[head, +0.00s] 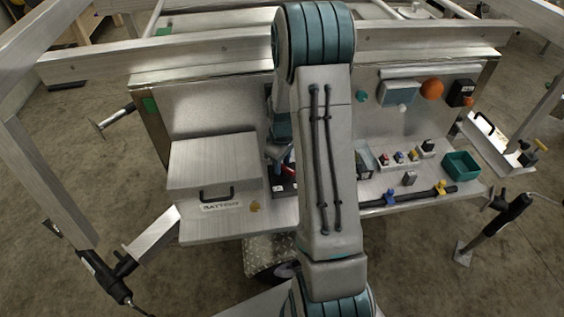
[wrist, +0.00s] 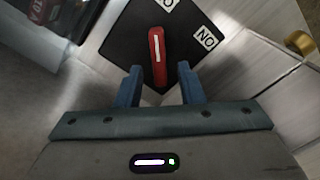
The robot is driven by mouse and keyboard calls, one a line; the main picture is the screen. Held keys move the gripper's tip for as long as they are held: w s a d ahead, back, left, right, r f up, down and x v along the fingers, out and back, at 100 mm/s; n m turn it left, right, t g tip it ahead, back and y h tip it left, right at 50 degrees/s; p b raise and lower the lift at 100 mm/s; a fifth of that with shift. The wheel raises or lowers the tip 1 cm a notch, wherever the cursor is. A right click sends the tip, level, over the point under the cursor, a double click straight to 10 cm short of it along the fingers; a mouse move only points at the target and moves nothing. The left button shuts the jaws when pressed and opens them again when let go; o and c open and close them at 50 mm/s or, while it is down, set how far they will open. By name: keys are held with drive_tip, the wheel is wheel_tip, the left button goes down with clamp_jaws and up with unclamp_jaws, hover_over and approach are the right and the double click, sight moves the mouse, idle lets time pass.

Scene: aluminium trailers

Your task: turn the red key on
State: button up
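The red key (wrist: 157,62) with a white stripe stands on a black square plate in the wrist view. Its far end points roughly towards a white label (wrist: 168,4) cut off by the top edge. A second white label (wrist: 207,41), reading ON upside down, lies to the right of the key. My gripper (wrist: 160,75) is open, with its two blue fingers apart on either side of the near part of the key. In the head view a bit of the red key (head: 290,169) shows beside my arm, which hides most of that spot.
In the head view a grey battery box (head: 213,165) stands left of the key. Right of my arm are small coloured switches (head: 400,157), a green tray (head: 461,166), an orange knob (head: 432,89) and a black bar (head: 425,196). A brass piece (wrist: 299,42) lies right in the wrist view.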

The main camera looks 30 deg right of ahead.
clamp_jaws()
drive_tip(key=shift+m, duration=0.3)
drive_tip(key=m, duration=0.1)
drive_tip(key=m+b, duration=0.1)
drive_tip(key=m, duration=0.1)
drive_tip(key=shift+w+d+b, duration=0.1)
drive_tip(key=shift+d+b, duration=0.15)
drive_tip(key=shift+b, duration=0.05)
drive_tip(key=m, duration=0.5)
drive_tip(key=shift+d+b, duration=0.3)
drive_tip(key=shift+b, duration=0.1)
drive_tip(key=m, duration=0.4)
drive_tip(key=shift+d+m, duration=0.3)
drive_tip(key=m, duration=0.4)
drive_tip(key=shift+s+d+m, duration=0.25)
drive_tip(key=shift+s+m, duration=0.05)
drive_tip(key=shift+s, duration=0.05)
